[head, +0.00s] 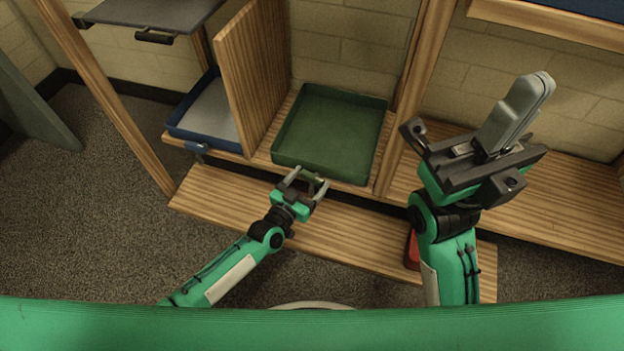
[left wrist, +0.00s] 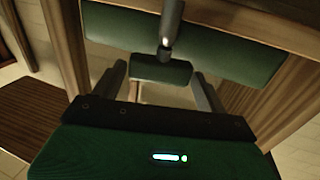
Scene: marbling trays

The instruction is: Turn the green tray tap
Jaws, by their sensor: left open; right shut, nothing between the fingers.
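The green tray (head: 335,92) sits on a wooden shelf in the middle of the head view. My left gripper (head: 308,181) is open just in front of the tray's near edge. In the left wrist view the green tray's front wall (left wrist: 235,55) runs across the top. A grey tap stem (left wrist: 171,22) comes down there, with a small green tap handle (left wrist: 160,71) at its end. The handle appears between my open left fingers; contact is not clear. In the head view I cannot make out the tap near the gripper. My right gripper (head: 540,85) is shut and empty, raised at the right.
A wooden divider (head: 255,70) separates the green tray from a blue tray (head: 180,125) with a blue tap (head: 197,147). A lower wooden board (head: 360,235) runs below the shelf. A red object (head: 412,250) is partly hidden behind my right arm. Shelf space at the right is clear.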

